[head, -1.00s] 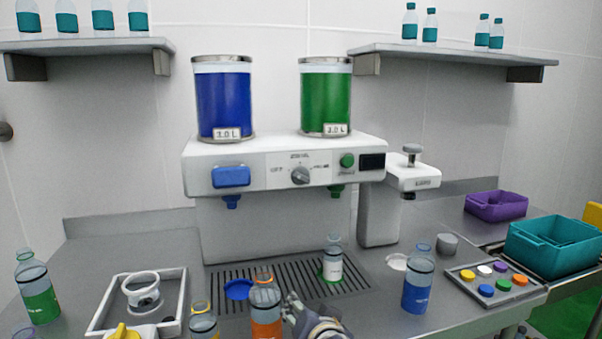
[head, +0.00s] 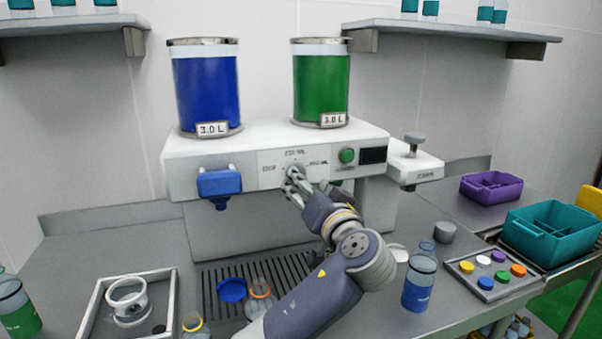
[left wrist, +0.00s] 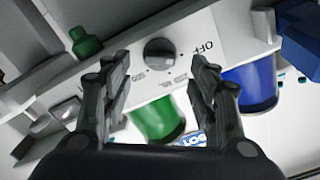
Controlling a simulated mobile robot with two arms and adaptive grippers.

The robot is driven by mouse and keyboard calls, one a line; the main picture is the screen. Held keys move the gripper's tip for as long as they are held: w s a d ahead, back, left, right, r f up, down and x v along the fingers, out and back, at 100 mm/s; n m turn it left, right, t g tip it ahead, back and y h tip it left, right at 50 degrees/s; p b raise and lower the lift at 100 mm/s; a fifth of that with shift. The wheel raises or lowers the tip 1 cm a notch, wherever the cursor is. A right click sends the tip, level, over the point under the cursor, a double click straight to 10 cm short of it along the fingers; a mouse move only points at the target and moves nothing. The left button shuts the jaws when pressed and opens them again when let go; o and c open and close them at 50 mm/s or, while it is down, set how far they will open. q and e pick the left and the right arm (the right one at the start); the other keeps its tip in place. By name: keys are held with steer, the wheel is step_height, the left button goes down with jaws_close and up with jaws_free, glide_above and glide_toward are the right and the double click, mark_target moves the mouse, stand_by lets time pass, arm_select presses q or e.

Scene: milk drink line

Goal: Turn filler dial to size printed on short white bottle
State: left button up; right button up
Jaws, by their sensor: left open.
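The filler machine (head: 200,158) has a grey dial on its white front panel, with OFF printed on the left and further sizes at top and right, too small to read surely. In the head view my left gripper (head: 291,184) is at the dial and largely covers it. In the left wrist view the round dark dial (left wrist: 160,52) lies between the open fingertips of my left gripper (left wrist: 160,62); contact cannot be told. The short white bottle is hidden, apparently behind my left arm. My right gripper is out of view.
A blue lever block (head: 219,182) is left of the dial and a green button (head: 346,155) right of it. A cap tray (head: 510,287) stands at right.

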arm_select(q)
steer(key=shift+p+x, duration=0.45)
steer(key=shift+x, duration=1.9)
steer(key=shift+f, duration=0.1)
steer(key=c, duration=1.1)
